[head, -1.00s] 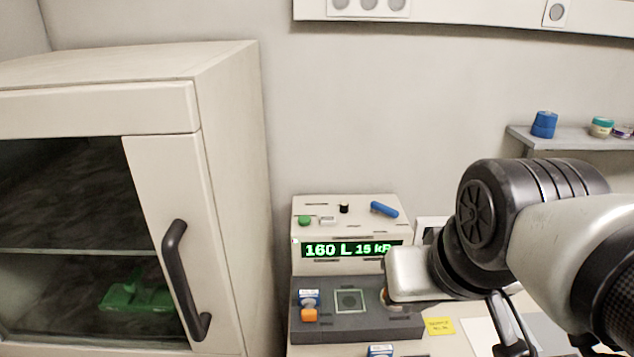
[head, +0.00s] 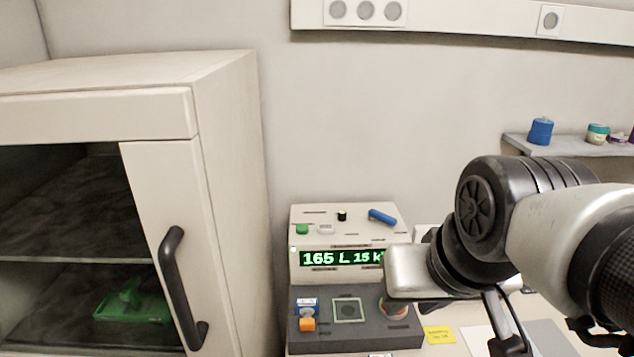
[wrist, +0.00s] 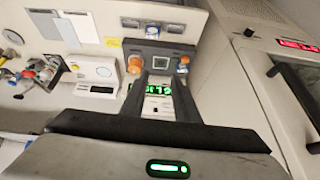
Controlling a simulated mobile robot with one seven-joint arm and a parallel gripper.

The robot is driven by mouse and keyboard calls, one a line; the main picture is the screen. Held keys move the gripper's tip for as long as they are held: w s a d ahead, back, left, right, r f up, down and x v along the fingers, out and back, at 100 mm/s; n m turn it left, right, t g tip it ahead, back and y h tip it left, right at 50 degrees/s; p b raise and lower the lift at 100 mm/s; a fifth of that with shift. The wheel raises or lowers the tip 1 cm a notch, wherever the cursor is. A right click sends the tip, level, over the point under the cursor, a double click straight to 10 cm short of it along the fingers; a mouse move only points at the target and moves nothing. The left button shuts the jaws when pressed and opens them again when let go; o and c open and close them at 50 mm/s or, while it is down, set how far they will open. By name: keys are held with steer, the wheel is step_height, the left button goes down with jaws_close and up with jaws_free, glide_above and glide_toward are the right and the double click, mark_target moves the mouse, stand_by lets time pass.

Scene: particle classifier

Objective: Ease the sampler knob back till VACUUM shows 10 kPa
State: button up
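The classifier (head: 300,226) stands at the wall in the head view. Its green display (head: 341,258) reads 165 L and 15 k, with the rest hidden behind my arm; it also shows between my fingers in the wrist view (wrist: 158,88). An orange knob (head: 307,324) sits at the left of the dark lower panel. A second round knob (head: 394,307) at its right is partly covered by my gripper. I cannot read which one is the sampler knob. My gripper (wrist: 160,80) is open and empty, its dark fingers apart over the front of the machine; the head view hides the fingertips.
A black knob (head: 342,216), a green button (head: 302,229) and a blue lever (head: 382,217) are on the classifier's top. A cabinet with a dark handle (head: 180,290) stands close on the left. A yellow note (head: 439,335) lies at the right.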

steer(key=shift+o, duration=1)
steer(key=w+d+f+m+b, duration=0.2)
steer(key=w+f+m+b, duration=0.2)
steer(key=w+f+b, duration=0.9)
steer(key=w+f, duration=0.3)
steer(key=w, duration=0.4)
steer(key=shift+d+f+m+g, duration=0.25)
steer(key=shift+f+m+g, duration=0.05)
steer(key=shift+f+m, duration=0.1)
steer(key=t+h+b, duration=0.6)
steer(key=t+b, duration=0.1)
steer(key=b, duration=0.6)
glide_toward(342, 213)
steer(key=p+x, duration=0.6)
steer(key=x, duration=0.3)
steer(key=shift+w+d, duration=0.1)
steer(key=shift+w, duration=0.15)
steer(key=shift+w+d+f, duration=0.2)
steer(key=shift+w+f, duration=0.15)
steer(key=shift+w, duration=0.1)
jaws_close()
